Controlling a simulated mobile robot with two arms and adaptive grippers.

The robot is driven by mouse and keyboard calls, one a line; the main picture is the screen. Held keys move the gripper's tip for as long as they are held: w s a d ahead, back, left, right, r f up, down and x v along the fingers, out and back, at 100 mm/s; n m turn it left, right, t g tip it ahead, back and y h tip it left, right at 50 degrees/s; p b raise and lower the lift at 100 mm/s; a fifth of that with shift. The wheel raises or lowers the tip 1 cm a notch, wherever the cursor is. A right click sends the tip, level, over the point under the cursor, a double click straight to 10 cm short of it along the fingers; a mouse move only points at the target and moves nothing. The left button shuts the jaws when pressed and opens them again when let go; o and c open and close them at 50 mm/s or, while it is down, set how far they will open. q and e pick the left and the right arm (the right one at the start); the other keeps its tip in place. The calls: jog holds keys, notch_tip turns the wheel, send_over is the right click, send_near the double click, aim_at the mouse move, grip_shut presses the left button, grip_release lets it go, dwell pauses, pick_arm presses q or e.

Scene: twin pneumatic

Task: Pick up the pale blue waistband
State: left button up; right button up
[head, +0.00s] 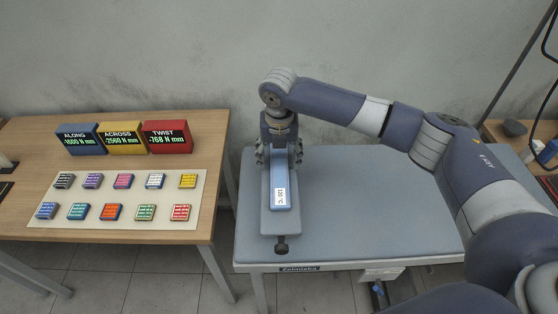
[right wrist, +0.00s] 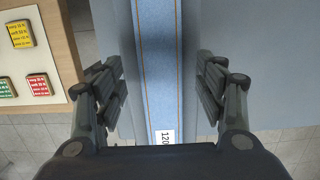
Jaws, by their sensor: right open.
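The pale blue waistband (head: 281,178) lies lengthwise on a narrow grey-blue padded board above the pressing table in the head view. It bears a white label reading 120 °C near its front end. In the right wrist view the waistband (right wrist: 158,50) runs up the middle, with orange stitching along both edges. My right gripper (head: 279,156) is over the far part of the waistband, pointing down. In the right wrist view its open fingers (right wrist: 159,85) stand on either side of the strip, with a gap to each edge. My left gripper is not in view.
The grey-blue padded table (head: 370,215) is mostly clear to the right of the narrow board. A wooden table (head: 120,222) at the left holds a cream mat with several coloured blocks (head: 110,212) and three display boxes (head: 122,141). A grey wall stands behind.

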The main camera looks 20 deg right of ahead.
jog(key=shift+d+f, duration=0.1)
jog(key=shift+f, duration=0.7)
jog(key=shift+c, duration=1.1)
jog(key=c, duration=0.9)
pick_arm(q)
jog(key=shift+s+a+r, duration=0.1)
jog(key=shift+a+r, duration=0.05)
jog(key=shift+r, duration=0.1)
pick_arm(e)
jog(key=shift+c, duration=0.3)
